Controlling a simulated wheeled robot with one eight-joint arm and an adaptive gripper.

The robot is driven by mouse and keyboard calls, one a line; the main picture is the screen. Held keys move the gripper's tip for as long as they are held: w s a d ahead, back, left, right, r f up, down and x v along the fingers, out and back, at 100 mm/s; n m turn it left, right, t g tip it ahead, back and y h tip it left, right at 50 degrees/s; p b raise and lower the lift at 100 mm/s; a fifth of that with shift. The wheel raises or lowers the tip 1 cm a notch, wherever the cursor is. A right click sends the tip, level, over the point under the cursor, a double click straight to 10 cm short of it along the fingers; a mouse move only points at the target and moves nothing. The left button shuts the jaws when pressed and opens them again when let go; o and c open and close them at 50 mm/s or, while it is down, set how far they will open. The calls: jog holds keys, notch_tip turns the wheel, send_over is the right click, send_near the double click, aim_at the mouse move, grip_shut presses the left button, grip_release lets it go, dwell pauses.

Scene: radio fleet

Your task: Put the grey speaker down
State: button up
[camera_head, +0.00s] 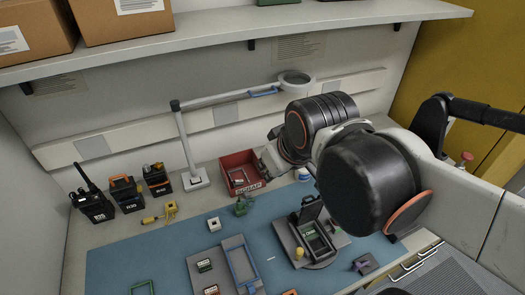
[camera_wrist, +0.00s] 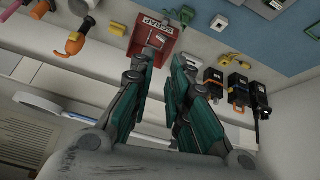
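My gripper (camera_head: 272,162) is above the back of the bench, beside the red SCRAP bin (camera_head: 229,164). In the wrist view my gripper (camera_wrist: 161,66) has its two teal-padded fingers apart, with nothing visible between them. The red bin (camera_wrist: 141,48) shows just beyond the fingertips. Small greyish pieces (camera_wrist: 154,40) lie in it; I cannot tell whether one is the grey speaker. A small pale square part with a dark centre (camera_head: 214,224) lies on the blue mat, also in the wrist view (camera_wrist: 218,22). I cannot identify the grey speaker for certain.
Several radios (camera_head: 93,205) stand at the left, near a yellow tool (camera_head: 160,213). A grey fixture (camera_head: 308,248) and a tray (camera_head: 220,268) occupy the blue mat (camera_head: 115,265). A shelf (camera_head: 235,37) hangs above.

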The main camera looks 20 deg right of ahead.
jog(key=shift+s+d+f+m+t, duration=0.1)
jog(key=shift+s+f+m+t, duration=0.1)
jog(key=shift+s+m, duration=0.3)
jog(key=shift+s+f+m+t, duration=0.1)
jog(key=shift+s+m+t, duration=0.1)
jog(key=shift+s+m, duration=0.25)
dwell(0.8)
